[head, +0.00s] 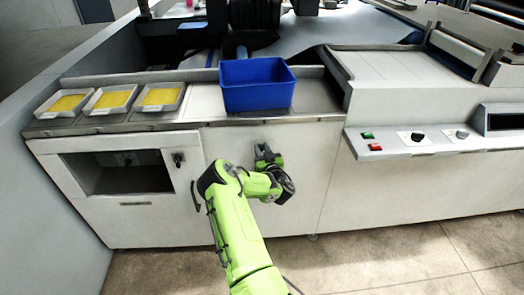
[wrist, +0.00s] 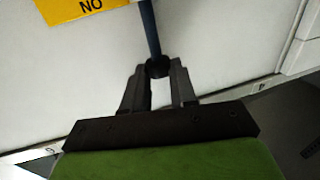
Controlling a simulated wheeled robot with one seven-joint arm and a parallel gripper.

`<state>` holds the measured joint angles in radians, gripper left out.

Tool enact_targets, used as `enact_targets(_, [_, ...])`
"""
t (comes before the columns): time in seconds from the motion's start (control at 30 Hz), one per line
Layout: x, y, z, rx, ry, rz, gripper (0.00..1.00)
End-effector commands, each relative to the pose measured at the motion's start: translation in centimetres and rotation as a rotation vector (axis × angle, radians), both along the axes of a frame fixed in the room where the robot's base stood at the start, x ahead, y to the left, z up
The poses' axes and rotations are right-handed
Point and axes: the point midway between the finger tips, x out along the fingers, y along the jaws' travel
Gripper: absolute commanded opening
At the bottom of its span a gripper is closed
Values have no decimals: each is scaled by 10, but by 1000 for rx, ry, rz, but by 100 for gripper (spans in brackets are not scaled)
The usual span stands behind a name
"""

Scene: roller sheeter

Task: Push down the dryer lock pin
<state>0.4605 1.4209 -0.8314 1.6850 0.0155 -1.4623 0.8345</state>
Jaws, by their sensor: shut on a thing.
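In the wrist view a slim dark blue rod with a black knob (wrist: 158,67), which looks like the lock pin, stands in front of a pale panel. The rod runs up out of the picture. My gripper (wrist: 159,74) is shut on the knob, with a fingertip on each side. In the head view my gripper (head: 264,153) is at the white front panel below the blue bin. The pin cannot be made out there; my arm and gripper cover that spot.
A blue bin (head: 257,85) stands on the counter above my gripper. Several trays of yellow material (head: 112,99) are at left. A black latch (head: 178,160) is beside the open compartment (head: 118,172). A control ledge (head: 420,138) juts out at right. A yellow sign (wrist: 76,8) is on the panel.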

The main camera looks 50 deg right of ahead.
Motion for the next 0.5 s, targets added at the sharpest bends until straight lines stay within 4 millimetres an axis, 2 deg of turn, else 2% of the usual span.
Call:
enact_targets(0.13, [0, 0, -9, 2, -3, 0, 0])
enact_targets(0.33, [0, 0, -49, 2, -2, 0, 0])
enact_targets(0.5, [0, 0, -59, 2, 1, 0, 0])
